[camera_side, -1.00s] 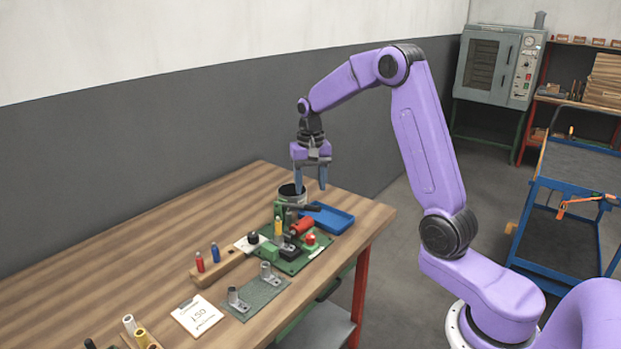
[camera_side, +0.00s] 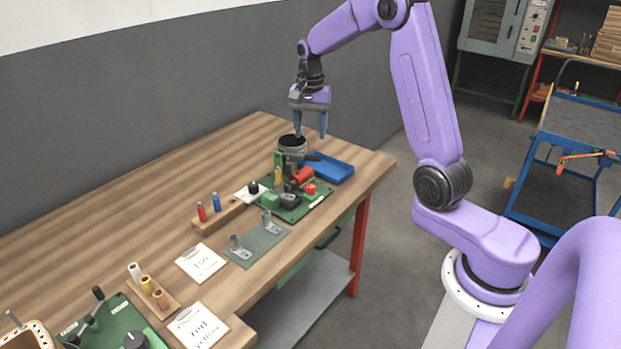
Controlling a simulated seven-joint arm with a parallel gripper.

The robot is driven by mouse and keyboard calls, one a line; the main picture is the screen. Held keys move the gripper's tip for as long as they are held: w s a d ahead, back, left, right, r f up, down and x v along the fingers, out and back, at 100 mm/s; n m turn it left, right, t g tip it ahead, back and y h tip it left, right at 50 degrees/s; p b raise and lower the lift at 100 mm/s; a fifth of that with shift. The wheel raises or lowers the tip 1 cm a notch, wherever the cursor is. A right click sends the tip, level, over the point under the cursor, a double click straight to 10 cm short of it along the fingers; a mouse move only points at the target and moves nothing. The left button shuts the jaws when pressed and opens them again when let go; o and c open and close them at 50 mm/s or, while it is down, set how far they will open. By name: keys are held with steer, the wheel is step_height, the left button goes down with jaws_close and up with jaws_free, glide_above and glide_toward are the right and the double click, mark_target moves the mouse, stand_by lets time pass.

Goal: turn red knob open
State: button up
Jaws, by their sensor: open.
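A small round red knob (camera_side: 310,188) sits on the right part of a green board (camera_side: 318,199) near the table's right end. A larger red cylinder (camera_side: 303,175) lies tilted just behind it on the same fixture. My gripper (camera_side: 310,133) is open and empty, pointing down. It hangs above and behind the fixture, near a dark-topped grey pot (camera_side: 292,146), apart from the red knob. The knob's turn position is too small to tell.
A blue tray (camera_side: 328,167) lies right of the fixture, and a black handle (camera_side: 313,156) sticks out beside it. A wooden block with red and blue pegs (camera_side: 218,215) stands to the left. A grey-green plate with metal posts (camera_side: 256,245) lies in front. The table's back left is bare.

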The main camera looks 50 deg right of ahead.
mark_target(310, 185)
step_height(310, 185, down, 17)
steer(key=shift+f, duration=0.1)
stand_by(0.5)
